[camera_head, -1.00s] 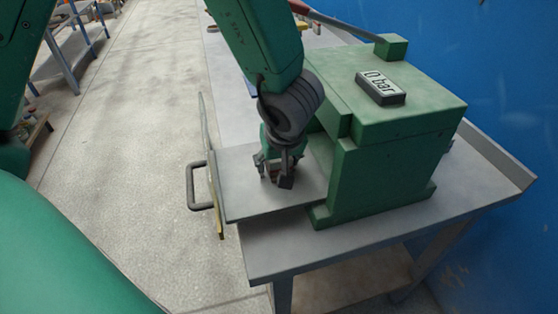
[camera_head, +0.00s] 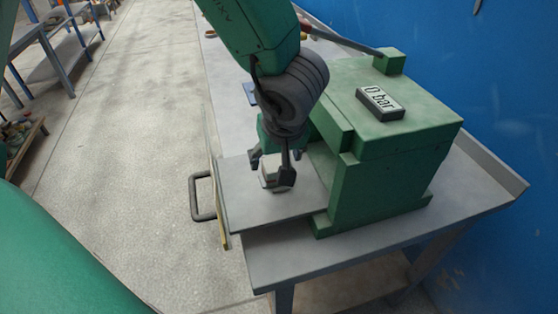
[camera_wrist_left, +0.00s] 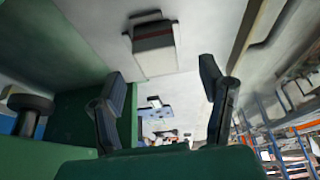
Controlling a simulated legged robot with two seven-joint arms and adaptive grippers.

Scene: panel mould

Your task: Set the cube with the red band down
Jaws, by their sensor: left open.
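The pale cube (camera_head: 271,174) stands on the grey sliding plate (camera_head: 250,205) in front of the green press. In the left wrist view the cube (camera_wrist_left: 153,50) shows a thin dark reddish band near its top edge and a dark part above it. My left gripper (camera_head: 272,170) is over the cube, and one dark finger hides part of it. In the left wrist view my left gripper (camera_wrist_left: 161,80) has its fingers wide apart, with the cube beyond the fingertips and not gripped. My right gripper is out of view.
The green press (camera_head: 385,165) stands right beside the plate, with a display reading "0 bar" (camera_head: 380,103) and a long lever (camera_head: 340,38) on top. A dark handle (camera_head: 202,197) sticks out at the plate's left. The bench front (camera_head: 300,265) is clear.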

